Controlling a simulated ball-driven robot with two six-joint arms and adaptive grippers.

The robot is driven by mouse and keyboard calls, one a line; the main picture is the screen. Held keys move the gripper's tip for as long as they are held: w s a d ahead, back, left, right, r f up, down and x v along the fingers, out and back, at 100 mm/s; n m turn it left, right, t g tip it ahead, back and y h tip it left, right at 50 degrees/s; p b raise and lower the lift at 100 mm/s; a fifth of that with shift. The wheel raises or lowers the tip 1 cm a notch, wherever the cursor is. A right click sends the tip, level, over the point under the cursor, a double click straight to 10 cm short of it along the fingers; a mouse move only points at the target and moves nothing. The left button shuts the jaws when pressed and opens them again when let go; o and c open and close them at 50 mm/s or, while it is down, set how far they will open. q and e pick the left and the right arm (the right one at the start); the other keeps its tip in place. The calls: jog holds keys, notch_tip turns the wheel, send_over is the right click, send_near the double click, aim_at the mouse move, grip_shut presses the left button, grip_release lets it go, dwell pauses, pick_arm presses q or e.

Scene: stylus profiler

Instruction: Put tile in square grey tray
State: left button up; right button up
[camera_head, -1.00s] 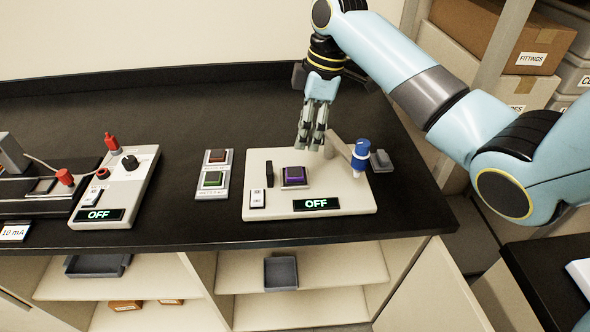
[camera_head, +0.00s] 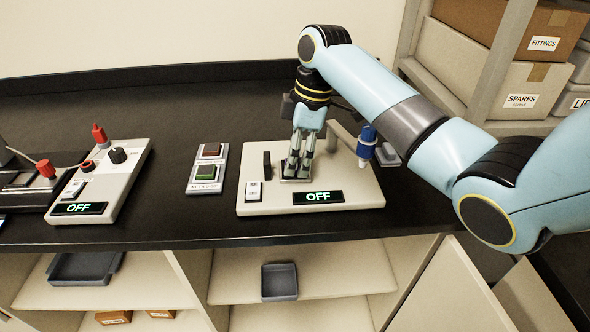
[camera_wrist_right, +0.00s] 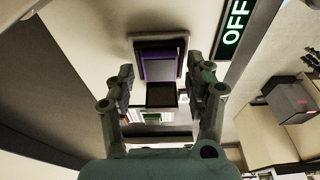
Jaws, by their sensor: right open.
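The purple tile (camera_wrist_right: 158,67) sits in a grey square seat on the pale profiler base (camera_head: 364,199). In the head view my right gripper (camera_head: 297,172) points down over that seat and hides most of the tile. In the right wrist view the gripper (camera_wrist_right: 162,92) is open, with one finger on each side of the space just below the tile. I cannot tell whether the fingers touch it. The square grey tray (camera_head: 280,283) rests empty on the shelf under the bench. My left gripper is not in view.
A blue stylus head (camera_head: 366,146) on a grey arm stands just right of my gripper. A holder with red-brown and green squares (camera_head: 207,173) lies to the left. A wider grey tray (camera_head: 84,268) is on the lower left shelf. A control box (camera_head: 115,182) stands at left.

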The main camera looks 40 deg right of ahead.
dwell(0.4)
jog(key=shift+p, duration=0.5)
grip_shut()
jog(key=shift+r, duration=0.1)
notch_tip(320, 180, up, 6)
jog(key=p, duration=0.7)
dwell(0.4)
